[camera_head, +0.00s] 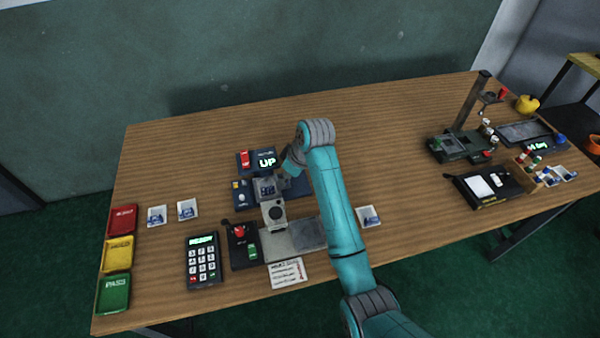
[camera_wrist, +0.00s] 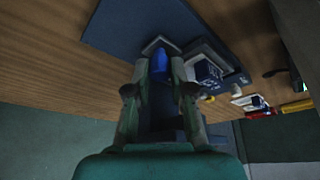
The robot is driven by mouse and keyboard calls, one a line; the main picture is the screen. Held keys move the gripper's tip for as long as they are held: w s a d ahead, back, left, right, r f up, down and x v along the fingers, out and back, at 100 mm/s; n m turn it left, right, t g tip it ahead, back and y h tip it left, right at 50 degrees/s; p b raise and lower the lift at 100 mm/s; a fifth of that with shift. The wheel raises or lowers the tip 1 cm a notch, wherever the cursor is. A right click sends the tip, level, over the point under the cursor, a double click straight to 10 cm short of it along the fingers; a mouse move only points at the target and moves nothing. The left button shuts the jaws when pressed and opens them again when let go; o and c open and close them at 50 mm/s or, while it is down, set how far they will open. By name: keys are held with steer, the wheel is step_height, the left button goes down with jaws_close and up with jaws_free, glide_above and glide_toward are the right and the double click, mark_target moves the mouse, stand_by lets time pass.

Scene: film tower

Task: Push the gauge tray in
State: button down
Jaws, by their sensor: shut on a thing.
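The gauge tray (camera_head: 266,189) is a grey frame with a blue-and-white chip in it, on the dark blue gauge unit left of centre on the table. In the wrist view the grey tray (camera_wrist: 192,58) and its chip (camera_wrist: 208,72) lie just right of my fingers. My gripper (camera_head: 286,172) is low at the tray's right side. In the wrist view my gripper (camera_wrist: 160,72) has its fingers on either side of a blue piece (camera_wrist: 160,63), which looks like the tray's handle. The head view hides the fingertips and this piece behind my wrist.
A lit "UP" display (camera_head: 266,162) stands behind the tray. A grey press-like device (camera_head: 274,212), a lever box (camera_head: 241,243) and a keypad (camera_head: 204,262) stand in front. Red, yellow and green bins (camera_head: 117,256) line the left edge. The table's back middle is clear.

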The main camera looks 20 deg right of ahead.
steer(key=shift+a, duration=0.2)
steer(key=c, duration=1)
jaws_free()
steer(key=shift+a, duration=0.1)
steer(key=shift+v, duration=3.75)
